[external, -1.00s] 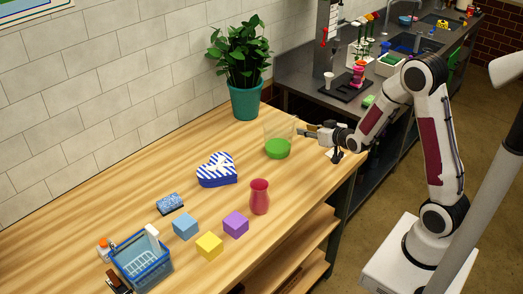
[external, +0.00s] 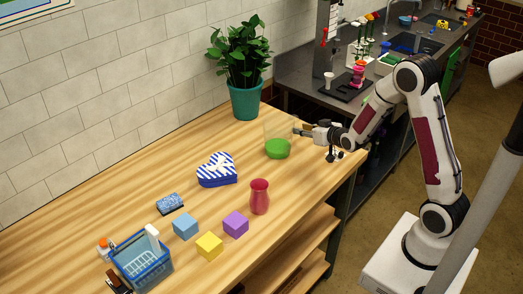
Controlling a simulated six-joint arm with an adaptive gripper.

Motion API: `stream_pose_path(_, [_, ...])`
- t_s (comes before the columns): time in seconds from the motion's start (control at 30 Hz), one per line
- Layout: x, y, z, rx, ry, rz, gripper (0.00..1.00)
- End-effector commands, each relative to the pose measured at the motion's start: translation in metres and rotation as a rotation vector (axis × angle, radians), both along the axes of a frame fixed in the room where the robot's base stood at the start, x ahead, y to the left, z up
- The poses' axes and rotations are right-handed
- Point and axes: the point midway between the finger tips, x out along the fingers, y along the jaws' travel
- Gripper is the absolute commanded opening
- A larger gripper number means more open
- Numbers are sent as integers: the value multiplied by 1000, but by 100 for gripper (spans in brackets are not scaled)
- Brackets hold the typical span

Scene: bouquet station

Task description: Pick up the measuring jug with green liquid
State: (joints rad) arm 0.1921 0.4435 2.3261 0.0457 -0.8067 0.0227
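The measuring jug (external: 277,148) is a clear container with green liquid in its lower part. It stands upright on the wooden table, toward the far right end. My gripper (external: 300,130) reaches in from the right, level with the upper part of the jug. Its fingertips overlap the jug's right side in the picture. I cannot tell whether they touch it or are around its wall, nor whether they are open or shut.
A potted plant (external: 246,100) stands behind the jug. A blue-striped heart box (external: 217,170) and a pink vase (external: 259,197) stand in front. Several cubes, a sponge (external: 170,203) and a blue basket (external: 142,262) are further left.

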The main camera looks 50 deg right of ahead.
Motion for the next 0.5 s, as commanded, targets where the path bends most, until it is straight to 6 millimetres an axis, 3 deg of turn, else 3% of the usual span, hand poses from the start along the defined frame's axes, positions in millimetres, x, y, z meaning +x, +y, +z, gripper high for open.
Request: stream_pose_path(0.5, [34, -12, -19, 0, 1, 0, 26])
